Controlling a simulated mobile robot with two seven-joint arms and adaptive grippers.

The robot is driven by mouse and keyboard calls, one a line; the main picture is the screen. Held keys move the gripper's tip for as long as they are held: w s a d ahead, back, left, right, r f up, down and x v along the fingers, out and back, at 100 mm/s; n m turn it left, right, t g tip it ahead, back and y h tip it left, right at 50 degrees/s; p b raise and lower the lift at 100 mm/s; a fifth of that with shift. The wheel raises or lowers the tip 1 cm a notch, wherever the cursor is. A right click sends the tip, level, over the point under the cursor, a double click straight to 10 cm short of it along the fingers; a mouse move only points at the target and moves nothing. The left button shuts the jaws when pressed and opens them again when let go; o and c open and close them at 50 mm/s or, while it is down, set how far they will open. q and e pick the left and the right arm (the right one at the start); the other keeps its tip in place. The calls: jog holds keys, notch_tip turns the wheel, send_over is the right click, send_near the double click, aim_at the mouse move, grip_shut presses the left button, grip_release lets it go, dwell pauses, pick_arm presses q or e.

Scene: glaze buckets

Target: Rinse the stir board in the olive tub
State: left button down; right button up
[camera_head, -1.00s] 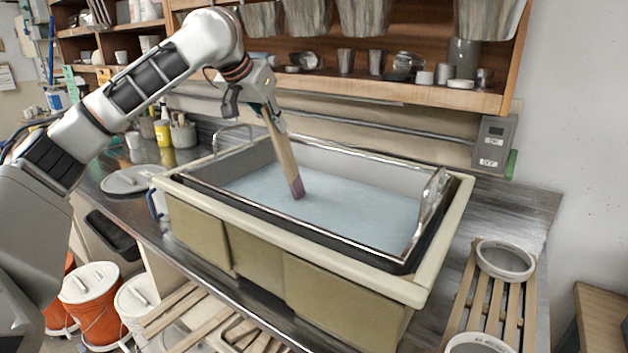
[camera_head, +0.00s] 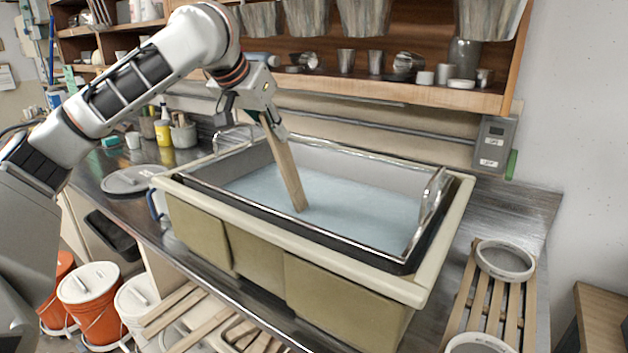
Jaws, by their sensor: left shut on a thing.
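The olive tub (camera_head: 255,258) stands on the metal counter, with a cream rim and pale blue water (camera_head: 345,208) inside. My left gripper (camera_head: 268,120) is above the tub's far left part, shut on the upper end of the stir board (camera_head: 286,168). The board is a pale wooden slat, tilted, with its lower end at the water. Whether its tip is under the surface is hard to tell. The visible wood is plain down to the waterline. My right gripper is not in view.
A wooden slatted rack (camera_head: 490,300) with round sieves is right of the tub. Orange buckets (camera_head: 93,300) with white lids stand on the floor at the lower left. A shelf (camera_head: 400,92) with metal cups hangs behind. A grey round lid (camera_head: 132,180) lies left of the tub.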

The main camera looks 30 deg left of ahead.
pick_arm(q)
jog(key=s+d+r, duration=0.1)
jog(key=s+r, duration=0.1)
jog(key=r, duration=0.6)
jog(key=s+r, duration=0.1)
jog(key=r, duration=0.8)
jog(key=shift+s+d, duration=0.35)
dwell(0.8)
jog(key=shift+r, duration=0.1)
dwell(0.6)
notch_tip(320, 180, up, 5)
jog(key=shift+f, duration=0.15)
dwell(0.4)
dwell(0.5)
